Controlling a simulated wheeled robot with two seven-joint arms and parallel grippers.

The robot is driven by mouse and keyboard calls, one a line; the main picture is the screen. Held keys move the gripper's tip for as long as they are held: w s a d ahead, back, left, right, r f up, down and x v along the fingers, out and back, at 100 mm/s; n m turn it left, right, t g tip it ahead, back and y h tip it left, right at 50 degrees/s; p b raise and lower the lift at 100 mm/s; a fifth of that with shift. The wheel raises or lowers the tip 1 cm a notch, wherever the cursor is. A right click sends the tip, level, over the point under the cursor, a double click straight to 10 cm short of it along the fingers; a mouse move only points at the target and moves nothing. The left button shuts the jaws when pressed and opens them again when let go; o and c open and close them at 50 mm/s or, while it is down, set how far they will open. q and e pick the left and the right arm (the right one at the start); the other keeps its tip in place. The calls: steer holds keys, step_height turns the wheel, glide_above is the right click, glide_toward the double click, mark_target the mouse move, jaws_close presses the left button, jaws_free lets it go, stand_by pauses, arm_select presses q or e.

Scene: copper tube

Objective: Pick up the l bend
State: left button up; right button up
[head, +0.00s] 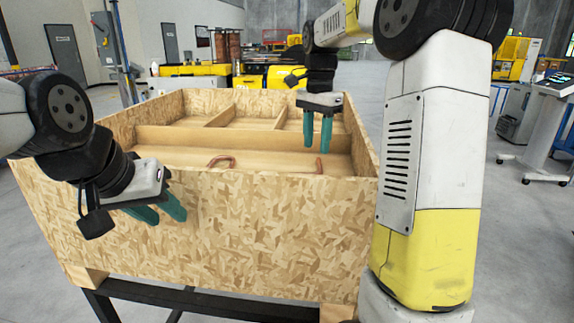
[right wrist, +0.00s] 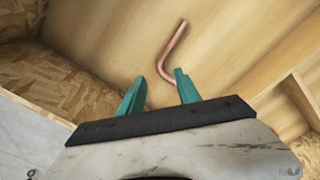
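The l bend, a copper tube with one bent end, lies in the front section of the wooden crate in the head view (head: 319,166). It also shows in the right wrist view (right wrist: 172,52), with its bent end near the fingertips. My right gripper (head: 318,145) is open and empty above it, fingers pointing down; in the right wrist view its two green fingers (right wrist: 155,86) are apart, with the tube beyond them and not clasped. My left gripper (head: 170,218) is open and empty outside the crate's front wall, at the left.
The crate (head: 230,225) has high chipboard walls and wooden dividers (head: 220,115) forming compartments. Another curved copper tube (head: 221,161) lies left of the l bend in the same front section. The crate rests on a dark stand (head: 190,299).

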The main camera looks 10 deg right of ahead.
steer(key=shift+w+f, duration=0.2)
steer(key=shift+f, duration=0.25)
steer(key=f, duration=0.7)
steer(key=shift+w+d, duration=0.1)
steer(key=shift+d, duration=0.1)
steer(key=shift+c, duration=0.2)
jaws_close()
